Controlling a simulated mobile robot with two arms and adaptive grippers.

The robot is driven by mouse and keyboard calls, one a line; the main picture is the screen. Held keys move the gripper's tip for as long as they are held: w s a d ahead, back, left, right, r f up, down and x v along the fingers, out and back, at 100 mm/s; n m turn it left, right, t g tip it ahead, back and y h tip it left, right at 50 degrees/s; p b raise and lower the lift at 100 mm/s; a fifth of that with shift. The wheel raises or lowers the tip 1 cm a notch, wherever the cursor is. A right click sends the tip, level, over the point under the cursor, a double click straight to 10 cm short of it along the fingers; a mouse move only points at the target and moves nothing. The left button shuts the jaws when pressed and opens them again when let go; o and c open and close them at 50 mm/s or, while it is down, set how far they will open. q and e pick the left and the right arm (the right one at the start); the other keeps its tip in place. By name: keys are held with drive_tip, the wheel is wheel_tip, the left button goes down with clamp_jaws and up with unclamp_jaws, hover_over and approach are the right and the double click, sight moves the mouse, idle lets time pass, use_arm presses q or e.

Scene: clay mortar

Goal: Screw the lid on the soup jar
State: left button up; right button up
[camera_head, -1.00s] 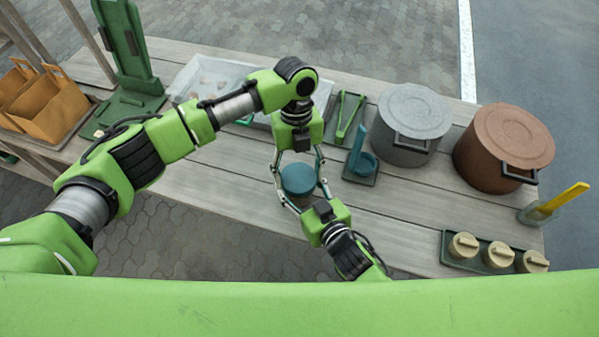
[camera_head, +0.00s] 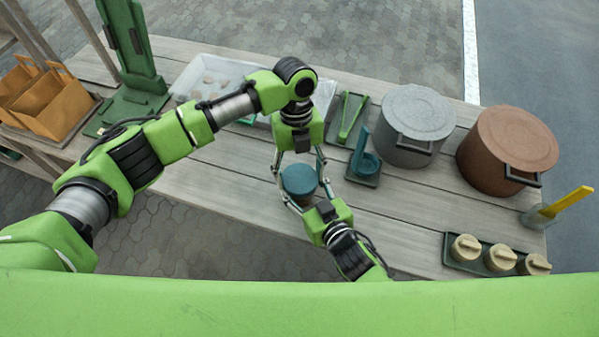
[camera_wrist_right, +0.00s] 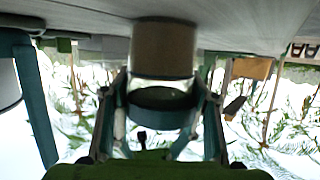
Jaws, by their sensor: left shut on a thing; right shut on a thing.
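The teal lid (camera_head: 298,180) is between my two grippers over the table's near side. In the right wrist view, which is upside down, the lid (camera_wrist_right: 160,118) shows its dark underside, close over the brown soup jar (camera_wrist_right: 163,48), which stands on the table. In the head view the lid and grippers hide the jar. My left gripper (camera_head: 300,168) reaches over from the far side and is shut on the lid. My right gripper (camera_head: 308,198) comes from the near right and is shut, apparently on the jar near its top; the crossing fingers make the exact contacts unclear.
A grey pot (camera_head: 416,125) and a brown pot (camera_head: 507,150) stand at the right. A teal holder (camera_head: 365,165) is close behind. Several lidded jars sit in a green tray (camera_head: 455,258) at the front right.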

use_arm(q)
drive_tip(key=shift+s+f, duration=0.1)
drive_tip(key=shift+f, duration=0.45)
use_arm(e)
drive_tip(key=shift+a+r, duration=0.25)
drive_tip(key=shift+r, duration=0.15)
use_arm(q)
drive_tip(key=shift+o, duration=0.5)
drive_tip(key=shift+d+f, duration=0.15)
drive_tip(key=shift+f, duration=0.05)
drive_tip(key=o, duration=0.9)
drive_tip(key=shift+c, duration=0.2)
drive_tip(key=shift+w, duration=0.2)
use_arm(e)
drive_tip(key=shift+w+f, duration=0.1)
use_arm(q)
drive_tip(key=shift+r, duration=0.25)
use_arm(e)
drive_tip(key=shift+d, duration=0.2)
use_arm(q)
drive_tip(key=shift+v, duration=2)
use_arm(e)
drive_tip(key=shift+f, duration=0.15)
use_arm(q)
drive_tip(key=shift+c, duration=0.5)
drive_tip(key=c, duration=1.6)
